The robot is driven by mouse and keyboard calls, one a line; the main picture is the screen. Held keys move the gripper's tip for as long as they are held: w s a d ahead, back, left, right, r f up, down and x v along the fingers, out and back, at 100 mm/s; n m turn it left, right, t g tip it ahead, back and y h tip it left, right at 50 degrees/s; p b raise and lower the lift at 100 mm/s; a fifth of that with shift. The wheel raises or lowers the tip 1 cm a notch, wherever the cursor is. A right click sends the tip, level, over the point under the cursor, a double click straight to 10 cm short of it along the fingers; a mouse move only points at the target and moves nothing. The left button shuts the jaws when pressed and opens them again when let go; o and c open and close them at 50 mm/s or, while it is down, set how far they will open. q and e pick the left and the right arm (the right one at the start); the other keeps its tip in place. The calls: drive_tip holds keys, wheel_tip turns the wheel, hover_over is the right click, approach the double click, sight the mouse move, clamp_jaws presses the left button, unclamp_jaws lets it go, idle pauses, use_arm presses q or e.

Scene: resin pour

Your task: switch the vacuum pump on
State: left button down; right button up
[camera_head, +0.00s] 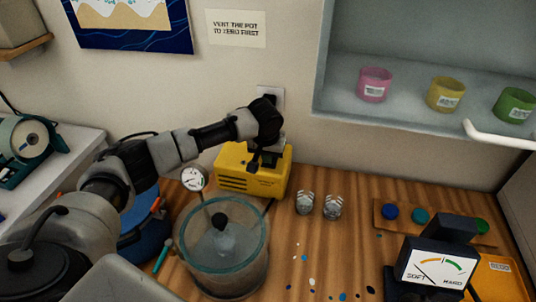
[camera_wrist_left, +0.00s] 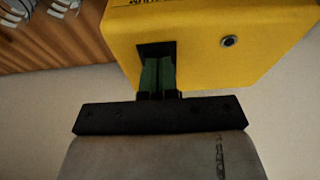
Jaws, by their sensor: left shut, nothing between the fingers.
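The yellow vacuum pump (camera_head: 251,178) stands on the wooden bench against the back wall, behind the glass pot (camera_head: 222,245). My left gripper (camera_head: 262,162) is over the pump's top and hides part of it. In the left wrist view the pump's yellow casing (camera_wrist_left: 205,50) fills the top, with a dark rectangular recess in it. My left gripper (camera_wrist_left: 158,90) is shut and empty, its tips at this recess. Something dark green shows there; I cannot tell whether it is a switch or the fingertips, or whether they touch. My right gripper is not in view.
A round gauge (camera_head: 194,178) sits by the pot. Two small clear cups (camera_head: 305,203) stand right of the pump. A hardness meter (camera_head: 440,264) is at the front right. A wall outlet (camera_head: 270,95) is behind my gripper. A shelf (camera_head: 425,115) holds coloured tubs.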

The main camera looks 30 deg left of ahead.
use_arm(q)
drive_tip(key=shift+f, duration=0.1)
drive_tip(key=shift+s+f+p, duration=0.2)
drive_tip(key=shift+p, duration=0.1)
drive_tip(key=shift+t, duration=0.3)
drive_tip(key=shift+w, duration=0.1)
drive_tip(key=shift+w+a+r, duration=0.15)
drive_tip(key=shift+w+r, duration=0.15)
drive_tip(key=shift+w, duration=0.35)
